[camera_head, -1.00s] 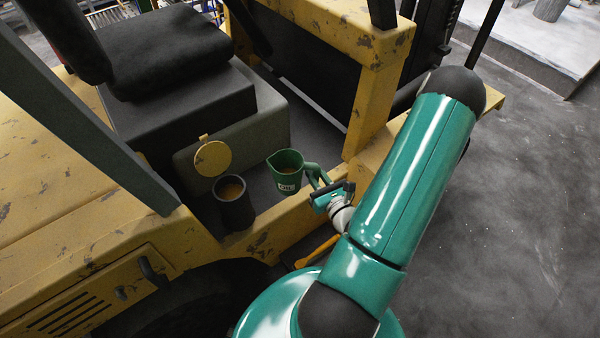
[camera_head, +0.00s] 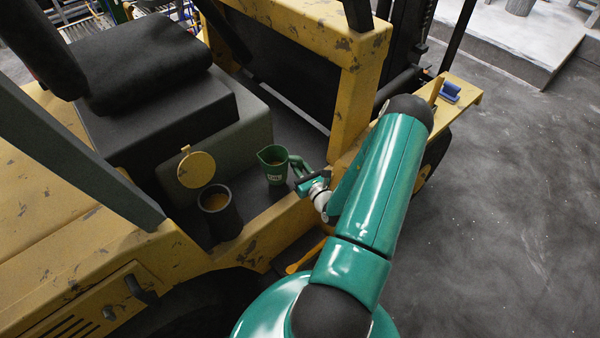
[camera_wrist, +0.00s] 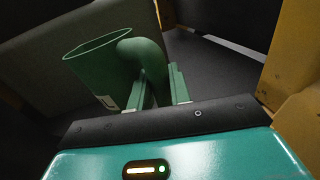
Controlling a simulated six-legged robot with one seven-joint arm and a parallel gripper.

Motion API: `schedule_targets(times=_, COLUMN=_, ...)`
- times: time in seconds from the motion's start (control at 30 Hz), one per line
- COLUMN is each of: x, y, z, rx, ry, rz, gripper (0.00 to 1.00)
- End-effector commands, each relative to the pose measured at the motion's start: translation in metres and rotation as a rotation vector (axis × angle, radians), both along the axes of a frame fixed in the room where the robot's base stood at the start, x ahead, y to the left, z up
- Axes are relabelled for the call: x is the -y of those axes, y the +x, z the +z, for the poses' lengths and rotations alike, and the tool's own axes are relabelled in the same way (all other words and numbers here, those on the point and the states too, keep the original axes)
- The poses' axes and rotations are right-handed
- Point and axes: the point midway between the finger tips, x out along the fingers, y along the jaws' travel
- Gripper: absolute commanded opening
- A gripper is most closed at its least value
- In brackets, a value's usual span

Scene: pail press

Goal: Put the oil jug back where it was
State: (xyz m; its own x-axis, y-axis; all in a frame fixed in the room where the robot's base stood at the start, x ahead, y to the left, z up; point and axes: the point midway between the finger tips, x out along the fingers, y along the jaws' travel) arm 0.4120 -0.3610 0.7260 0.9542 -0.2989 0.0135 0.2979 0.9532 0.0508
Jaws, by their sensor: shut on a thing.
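The green oil jug (camera_head: 272,166) has a white label and brown oil inside, and it is upright in the head view. My gripper (camera_head: 302,172) is shut on the jug's handle, on the jug's right side. In the wrist view the jug (camera_wrist: 103,68) leans in the picture, with its handle between the two fingers of my gripper (camera_wrist: 162,88). The jug is over the forklift's dark floor, beside an open dark filler cup (camera_head: 217,212) with brown liquid in it. I cannot tell whether the jug's base touches the floor.
A round yellow cap (camera_head: 196,170) stands open behind the filler. The black seat (camera_head: 150,60) and a grey box are to the left. A yellow post (camera_head: 352,95) rises at the right. A blue object (camera_head: 450,91) lies on a yellow ledge (camera_head: 462,97) farther right.

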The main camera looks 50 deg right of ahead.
Motion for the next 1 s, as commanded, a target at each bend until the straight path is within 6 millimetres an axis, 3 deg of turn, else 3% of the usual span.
schedule_targets(times=0.3, x=0.004, y=0.003, z=-0.035, rx=0.0, ry=0.0, rz=-0.002, gripper=0.0)
schedule_targets(times=0.67, x=0.004, y=0.003, z=-0.039, rx=0.001, ry=0.0, rz=-0.001, gripper=0.0)
schedule_targets(times=0.7, x=0.004, y=0.003, z=-0.039, rx=0.0, ry=-0.001, rz=-0.001, gripper=0.24)
schedule_targets(times=0.8, x=0.004, y=0.003, z=-0.039, rx=0.0, ry=-0.001, rz=-0.001, gripper=0.42)
schedule_targets(times=1.0, x=0.004, y=0.003, z=-0.039, rx=0.0, ry=-0.001, rz=-0.001, gripper=0.42)
